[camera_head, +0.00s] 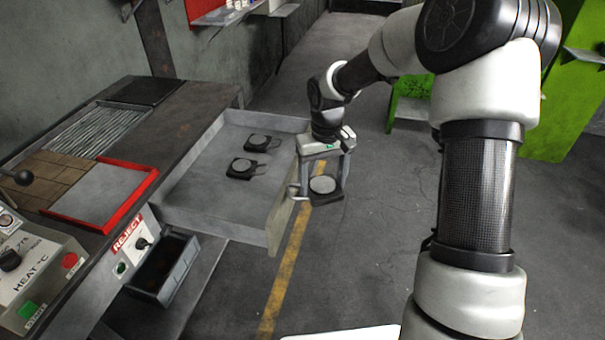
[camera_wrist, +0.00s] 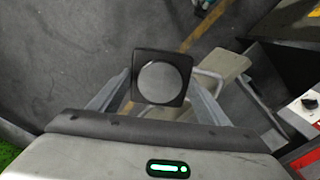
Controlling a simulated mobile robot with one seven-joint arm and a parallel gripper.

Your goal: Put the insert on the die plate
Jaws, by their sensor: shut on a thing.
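The insert (camera_head: 323,185) is a dark square block with a round grey disc on top. My gripper (camera_head: 322,181) is shut on it and holds it in the air by the open drawer's front, over the floor in the head view. In the wrist view the insert (camera_wrist: 161,78) sits between the two fingers of my gripper (camera_wrist: 160,92). A flat grey plate with a red border (camera_head: 105,190) lies on the bench at the left. I cannot tell for sure whether it is the die plate.
The open grey drawer (camera_head: 205,190) holds two similar dark blocks (camera_head: 257,142) (camera_head: 242,168) with round discs. Its front has a handle (camera_wrist: 212,82) close to my gripper. A reject bin (camera_head: 165,270) and a heat panel (camera_head: 35,265) are at lower left. Floor to the right is clear.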

